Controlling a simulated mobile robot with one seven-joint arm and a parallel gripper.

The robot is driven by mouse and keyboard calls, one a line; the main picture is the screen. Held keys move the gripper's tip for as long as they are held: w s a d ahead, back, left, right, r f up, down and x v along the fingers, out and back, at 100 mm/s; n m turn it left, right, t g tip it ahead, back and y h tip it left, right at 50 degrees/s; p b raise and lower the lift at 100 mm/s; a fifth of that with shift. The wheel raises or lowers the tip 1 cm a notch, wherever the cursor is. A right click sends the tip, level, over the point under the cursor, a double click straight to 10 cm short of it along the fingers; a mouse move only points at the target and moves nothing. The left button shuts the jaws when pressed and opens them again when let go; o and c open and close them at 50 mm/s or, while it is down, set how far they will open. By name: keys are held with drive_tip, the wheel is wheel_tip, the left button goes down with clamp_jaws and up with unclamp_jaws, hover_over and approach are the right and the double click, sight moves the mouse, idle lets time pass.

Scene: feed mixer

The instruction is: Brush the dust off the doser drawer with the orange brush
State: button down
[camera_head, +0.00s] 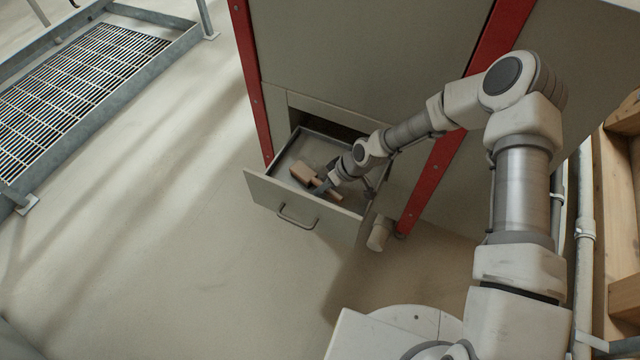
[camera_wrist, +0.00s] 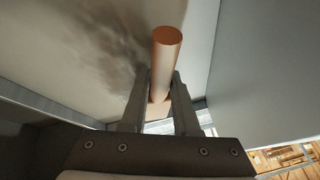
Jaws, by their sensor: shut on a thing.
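The doser drawer (camera_head: 262,187) stands pulled out of the machine front, with a bar handle (camera_head: 297,216) on its face. My gripper (camera_head: 323,185) reaches into the open drawer and is shut on the orange brush (camera_head: 303,173). The brush's block end points to the back left and its handle to the front right. In the wrist view, the round brush handle (camera_wrist: 165,62) rises between my two fingers (camera_wrist: 160,100). A dark patch of dust (camera_wrist: 112,38) lies on the pale drawer floor beside the handle. The bristles are hidden.
Red posts (camera_head: 437,180) flank the machine's grey panel (camera_head: 365,60). A pale cylindrical foot (camera_head: 379,233) stands right of the drawer. A metal grating (camera_head: 75,95) lies at far left, and wooden framing (camera_head: 612,200) at right. The floor left of the drawer is clear.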

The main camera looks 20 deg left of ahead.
drive_tip(key=shift+d, duration=0.1)
drive_tip(key=shift+r+p, duration=2.2)
drive_tip(key=shift+r, duration=1.25)
